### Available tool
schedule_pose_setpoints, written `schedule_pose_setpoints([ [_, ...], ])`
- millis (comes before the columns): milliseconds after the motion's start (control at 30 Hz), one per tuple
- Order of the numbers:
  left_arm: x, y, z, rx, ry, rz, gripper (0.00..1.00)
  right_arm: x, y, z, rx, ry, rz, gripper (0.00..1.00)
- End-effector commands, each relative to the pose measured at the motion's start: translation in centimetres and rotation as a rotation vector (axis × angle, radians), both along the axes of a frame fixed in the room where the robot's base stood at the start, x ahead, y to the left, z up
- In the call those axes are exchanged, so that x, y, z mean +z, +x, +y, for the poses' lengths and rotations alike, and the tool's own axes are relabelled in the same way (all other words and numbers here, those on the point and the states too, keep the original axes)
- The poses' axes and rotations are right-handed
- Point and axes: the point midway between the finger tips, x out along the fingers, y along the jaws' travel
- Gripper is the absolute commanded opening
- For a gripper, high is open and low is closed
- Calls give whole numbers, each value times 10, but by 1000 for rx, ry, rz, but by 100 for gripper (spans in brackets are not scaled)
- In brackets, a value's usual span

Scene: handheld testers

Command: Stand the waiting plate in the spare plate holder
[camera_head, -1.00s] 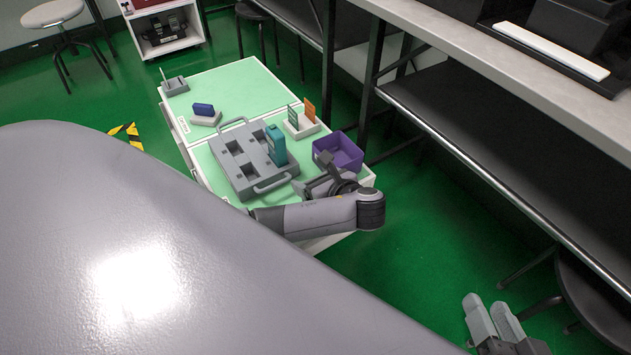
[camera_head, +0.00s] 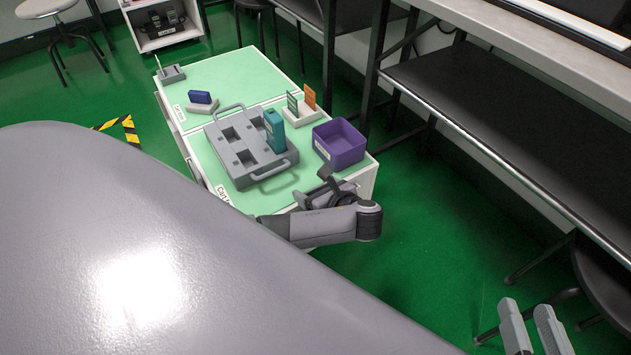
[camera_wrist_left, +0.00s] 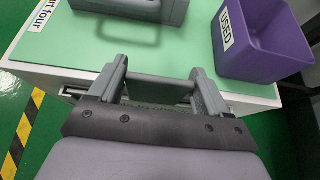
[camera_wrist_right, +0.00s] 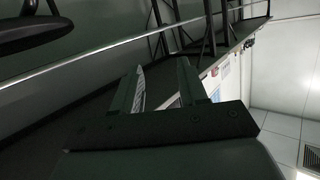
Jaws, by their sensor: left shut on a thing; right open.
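A green plate (camera_head: 292,105) and an orange plate (camera_head: 309,97) stand upright in a white holder (camera_head: 303,117) on the cart top. A small grey holder (camera_head: 174,74) with a thin upright piece stands at the cart's far left corner. A pale holder (camera_head: 202,107) carries a dark blue block (camera_head: 200,97). I cannot tell which is the waiting plate or the spare holder. My right gripper (camera_head: 526,306) is open and empty over the floor, away from the cart.
The cart top (camera_head: 225,75) also bears a grey tray (camera_head: 232,165) with a teal tester (camera_head: 275,131) and a purple bin (camera_head: 340,143) marked USED. A dark shelf bench (camera_head: 480,110) runs along the right. Green floor lies between cart and bench.

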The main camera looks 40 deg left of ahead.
Motion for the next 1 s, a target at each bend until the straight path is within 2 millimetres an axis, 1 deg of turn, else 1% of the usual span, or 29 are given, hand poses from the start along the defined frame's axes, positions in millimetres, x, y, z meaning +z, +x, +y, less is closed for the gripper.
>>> schedule_pose_setpoints([
  [67, -2, 0, 0, 0, 1, 0, 24, -1, 0, 0, -1, -1, 0, 43],
  [100, -3, 0, 0, 0, 0, 0, 81, -1, 0, 0, -1, -2, -2, 43],
  [167, -2, 0, 0, 0, 0, 0, 100, 0, 0, 0, -1, -2, -2, 43],
  [467, 0, 0, 0, 0, 0, 0, 100, 0, 0, 0, 0, 0, 0, 43],
  [567, 6, -2, -6, -1, -2, 1, 100, 6, -1, 2, 6, 14, 12, 43],
  [667, 14, -6, -15, -2, -1, 2, 100, 4, 4, 8, 13, 46, 64, 43],
  [767, 22, -11, -28, -1, -3, 2, 100, 6, 6, 15, 26, 88, 115, 43],
  [933, 37, -21, -52, -2, -3, 1, 100, 8, 7, 28, 52, 161, 207, 43],
  [1000, 42, -25, -62, 0, -2, 2, 100, 8, 6, 25, 43, 141, 217, 43],
])
